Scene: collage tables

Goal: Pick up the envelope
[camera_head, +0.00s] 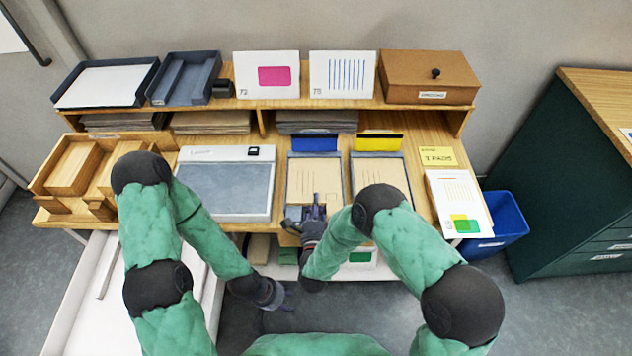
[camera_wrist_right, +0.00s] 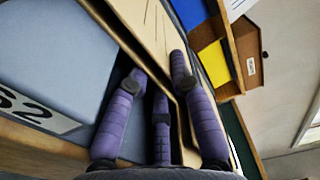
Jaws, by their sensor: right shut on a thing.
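Two tan envelopes lie in grey trays on the table: a left envelope (camera_head: 315,178) below a blue panel and a right envelope (camera_head: 381,175) below a yellow panel. My right gripper (camera_head: 316,208) is at the front edge of the left tray, shut on the left envelope. In the right wrist view, its purple fingers (camera_wrist_right: 168,105) stand on both sides of the tan envelope edge (camera_wrist_right: 148,25). The envelope still lies over the tray. My left gripper (camera_head: 286,300) hangs low in front of the table, apart from everything; its finger opening is unclear.
A grey flat device (camera_head: 226,186) stands left of the trays. A wooden sorter (camera_head: 70,165) is at the far left. A printed sheet (camera_head: 459,197) lies at the right edge, beside a blue bin (camera_head: 507,218). A shelf with cards and a wooden box (camera_head: 429,72) runs behind.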

